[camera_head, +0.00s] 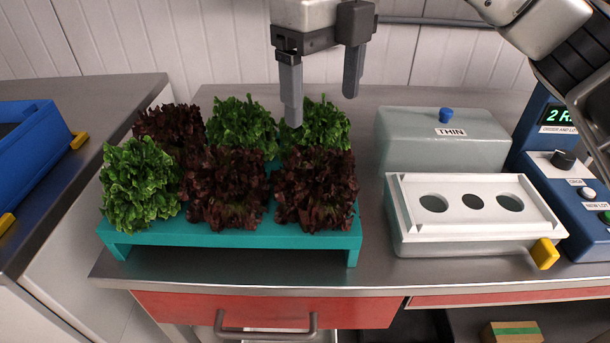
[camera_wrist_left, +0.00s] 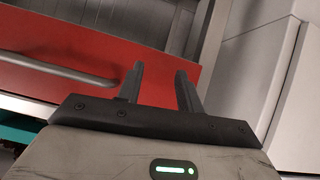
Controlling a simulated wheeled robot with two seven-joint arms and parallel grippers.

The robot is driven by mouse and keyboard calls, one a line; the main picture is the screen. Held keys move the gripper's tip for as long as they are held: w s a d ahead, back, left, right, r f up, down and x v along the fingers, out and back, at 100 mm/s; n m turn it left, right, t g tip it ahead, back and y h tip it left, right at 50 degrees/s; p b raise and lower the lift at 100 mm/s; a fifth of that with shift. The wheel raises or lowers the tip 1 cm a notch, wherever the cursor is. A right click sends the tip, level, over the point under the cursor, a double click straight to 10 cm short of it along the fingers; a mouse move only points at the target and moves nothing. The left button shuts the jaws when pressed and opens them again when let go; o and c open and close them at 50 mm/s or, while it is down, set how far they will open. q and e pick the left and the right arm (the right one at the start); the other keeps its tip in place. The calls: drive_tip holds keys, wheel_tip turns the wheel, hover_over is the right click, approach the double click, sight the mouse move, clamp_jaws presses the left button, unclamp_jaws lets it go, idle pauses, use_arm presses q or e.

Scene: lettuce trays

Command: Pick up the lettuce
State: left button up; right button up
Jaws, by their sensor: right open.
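Several lettuce heads stand in two rows on a teal tray (camera_head: 235,236) on the steel counter. Green heads are at the front left (camera_head: 139,186), back middle (camera_head: 241,125) and back right (camera_head: 325,124). Dark red heads are at the back left (camera_head: 168,127), front middle (camera_head: 222,187) and front right (camera_head: 315,187). My right gripper (camera_head: 321,108) is open, pointing down above the back right green head, with one fingertip close to the leaves; contact is unclear. My left gripper (camera_wrist_left: 160,78) shows only in the left wrist view, open and empty, near a red drawer front.
A white holder (camera_head: 470,230) with three round holes stands right of the tray, before a grey box marked THIN (camera_head: 446,140). A blue control box (camera_head: 580,205) is at far right. A blue bin (camera_head: 30,150) is at left. The red drawer (camera_head: 260,309) has a metal handle.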

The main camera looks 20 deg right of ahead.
sight(322, 167)
wheel_tip(322, 167, down, 10)
drive_tip(key=shift+s+f, duration=0.1)
drive_tip(key=shift+s, duration=0.05)
drive_tip(key=shift+a+f+p, duration=0.2)
drive_tip(key=shift+f+p, duration=0.1)
drive_tip(key=shift+f, duration=2.4)
drive_tip(key=c, duration=1.1)
